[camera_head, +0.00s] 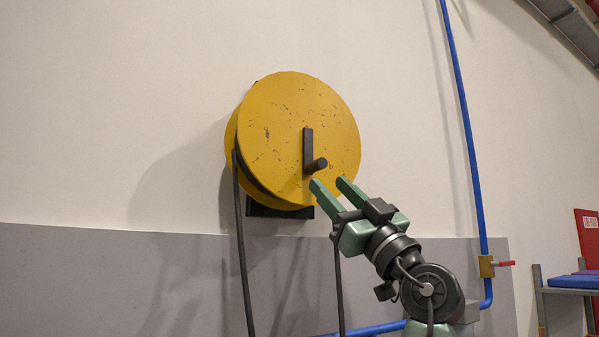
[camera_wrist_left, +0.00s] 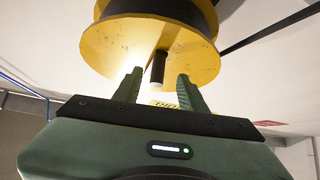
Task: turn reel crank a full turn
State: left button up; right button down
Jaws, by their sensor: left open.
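A yellow reel (camera_head: 299,110) with worn speckles is mounted on the wall, and its disc shows from below in the left wrist view (camera_wrist_left: 108,46). A dark crank arm (camera_head: 308,145) points down from the disc's centre, with a dark handle (camera_head: 316,165) sticking out at its lower end. My left gripper (camera_head: 328,183), with green fingers, is open just below and right of the handle. In the left wrist view the handle (camera_wrist_left: 158,68) shows between and beyond the two fingertips, with gaps on both sides. The fingers do not appear to touch it. My right gripper is not in view.
A dark hose (camera_head: 243,250) hangs from the reel's left side. A blue pipe (camera_head: 466,120) with a red-handled valve (camera_head: 503,263) runs down the wall at right. A shelf (camera_head: 565,290) and a red panel (camera_head: 588,240) stand at far right. The wall left of the reel is clear.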

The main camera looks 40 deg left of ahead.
aim_at(317, 164)
pick_arm(q)
jog(key=p+x, duration=0.1)
jog(key=x, duration=0.1)
jog(key=p+x, duration=0.1)
jog(key=x, duration=0.1)
jog(key=p+x, duration=0.1)
jog(key=x, duration=0.1)
jog(key=shift+d+r+p, duration=0.2)
jog(key=shift+r+p, duration=0.1)
jog(key=shift+r, duration=0.25)
jog(key=shift+a, duration=0.25)
jog(key=shift+d, duration=0.15)
grip_shut()
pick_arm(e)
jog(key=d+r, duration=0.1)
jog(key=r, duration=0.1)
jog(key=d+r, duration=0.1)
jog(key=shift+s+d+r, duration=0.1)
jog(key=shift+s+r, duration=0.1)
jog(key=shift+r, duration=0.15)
pick_arm(q)
jog(key=shift+r, duration=0.1)
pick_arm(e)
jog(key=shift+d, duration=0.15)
